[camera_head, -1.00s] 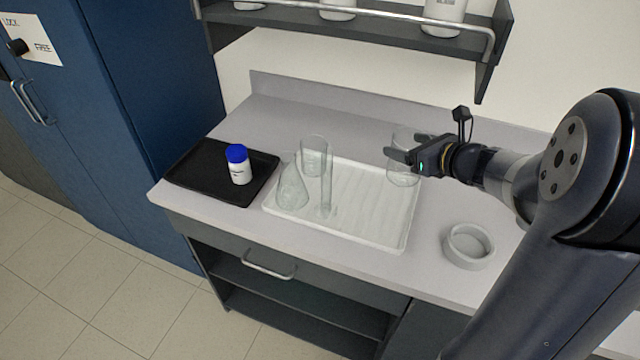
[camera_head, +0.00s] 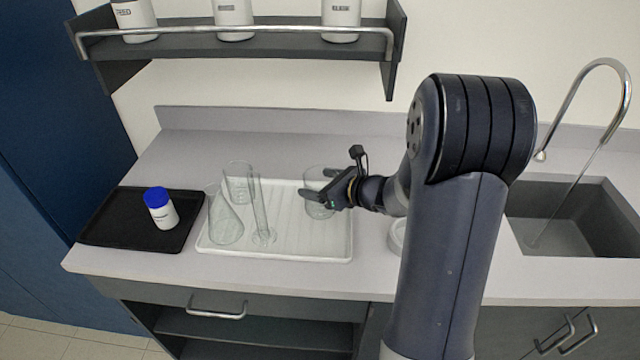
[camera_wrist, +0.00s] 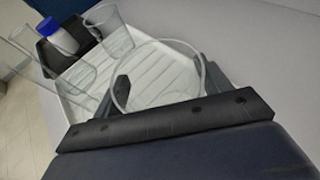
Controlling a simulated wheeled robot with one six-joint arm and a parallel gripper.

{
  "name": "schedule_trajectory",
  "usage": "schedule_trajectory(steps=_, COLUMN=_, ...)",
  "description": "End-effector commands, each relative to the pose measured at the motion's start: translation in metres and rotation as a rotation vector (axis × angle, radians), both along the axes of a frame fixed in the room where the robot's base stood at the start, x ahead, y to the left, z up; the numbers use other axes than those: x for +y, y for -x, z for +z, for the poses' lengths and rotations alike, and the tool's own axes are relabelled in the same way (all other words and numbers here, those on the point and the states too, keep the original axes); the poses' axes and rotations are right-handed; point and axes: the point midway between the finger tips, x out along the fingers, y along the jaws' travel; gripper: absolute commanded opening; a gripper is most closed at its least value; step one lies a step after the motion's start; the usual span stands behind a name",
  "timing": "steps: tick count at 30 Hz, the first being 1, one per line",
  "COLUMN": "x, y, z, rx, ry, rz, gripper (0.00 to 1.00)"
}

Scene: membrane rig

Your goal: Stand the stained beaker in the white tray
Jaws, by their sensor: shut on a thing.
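My gripper (camera_head: 315,183) is shut on a clear glass beaker (camera_head: 319,207) at the right part of the white tray (camera_head: 334,250). In the wrist view the round rim of this held beaker (camera_wrist: 158,103) shows between my two fingers, and the beaker looks about upright. I cannot tell whether its base touches the tray floor. Its stain is not clear at this size. The white tray's ribbed floor also shows in the wrist view (camera_wrist: 88,72).
A conical flask (camera_head: 225,229), a tall measuring cylinder (camera_head: 261,212) and another glass beaker (camera_head: 238,180) stand in the tray's left part. A black tray (camera_head: 120,222) holds a blue-capped bottle (camera_head: 161,209). A white dish (camera_head: 397,236) is partly hidden behind my arm. A sink (camera_head: 575,225) lies right.

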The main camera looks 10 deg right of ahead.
Motion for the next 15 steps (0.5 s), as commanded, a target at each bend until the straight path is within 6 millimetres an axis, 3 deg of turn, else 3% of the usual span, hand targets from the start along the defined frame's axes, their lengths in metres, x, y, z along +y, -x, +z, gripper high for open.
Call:
schedule_trajectory(steps=11, x=0.0, y=0.0, z=-0.0049, rx=-0.001, ry=0.0, rz=0.0, gripper=0.47)
schedule_trajectory(steps=12, x=0.0, y=0.0, z=-0.0031, rx=-0.001, ry=0.001, rz=0.0, gripper=0.76)
schedule_trajectory(steps=15, x=0.0, y=0.0, z=-0.0029, rx=-0.001, ry=0.001, rz=0.0, gripper=0.84)
